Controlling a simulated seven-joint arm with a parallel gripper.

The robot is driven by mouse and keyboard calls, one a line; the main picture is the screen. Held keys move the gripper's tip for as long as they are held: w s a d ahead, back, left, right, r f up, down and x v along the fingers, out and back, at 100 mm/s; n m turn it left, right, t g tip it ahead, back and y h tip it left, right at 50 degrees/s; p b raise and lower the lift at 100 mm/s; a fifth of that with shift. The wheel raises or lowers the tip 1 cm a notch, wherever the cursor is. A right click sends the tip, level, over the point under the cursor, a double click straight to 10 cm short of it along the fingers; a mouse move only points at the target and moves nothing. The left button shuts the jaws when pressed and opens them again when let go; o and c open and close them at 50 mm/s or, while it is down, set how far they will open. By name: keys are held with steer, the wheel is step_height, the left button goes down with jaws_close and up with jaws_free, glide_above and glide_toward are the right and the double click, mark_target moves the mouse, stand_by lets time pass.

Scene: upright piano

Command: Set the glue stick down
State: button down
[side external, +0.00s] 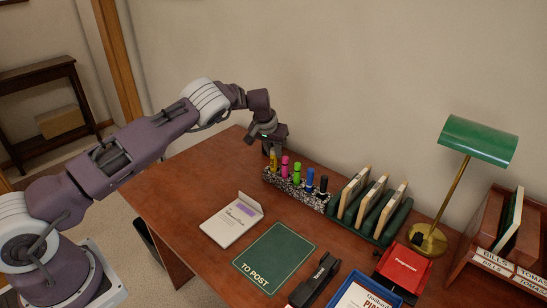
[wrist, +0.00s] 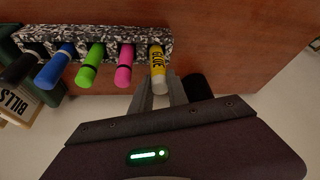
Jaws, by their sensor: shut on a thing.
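The yellow glue stick (wrist: 157,62), with a white-grey end toward the camera, is between the fingers of my gripper (wrist: 160,92), which is shut on it. In the side external view the glue stick (side external: 274,158) is upright at the left end of the speckled holder (side external: 315,199), and my gripper (side external: 271,145) is at its upper part. In the wrist view the glue stick's far end meets the end of the speckled holder (wrist: 140,37). I cannot tell how deep it sits in its slot.
Pink (side external: 284,166), green (side external: 297,173), blue (side external: 309,179) and black (side external: 323,184) markers stand in the holder. A lamp (side external: 427,239) stands farther right.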

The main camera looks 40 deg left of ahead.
steer(key=shift+f, duration=0.9)
steer(key=shift+f, duration=0.15)
steer(key=c, duration=1.6)
jaws_free()
steer(key=shift+o, duration=0.2)
steer(key=v, duration=1.2)
steer(key=shift+r, duration=0.25)
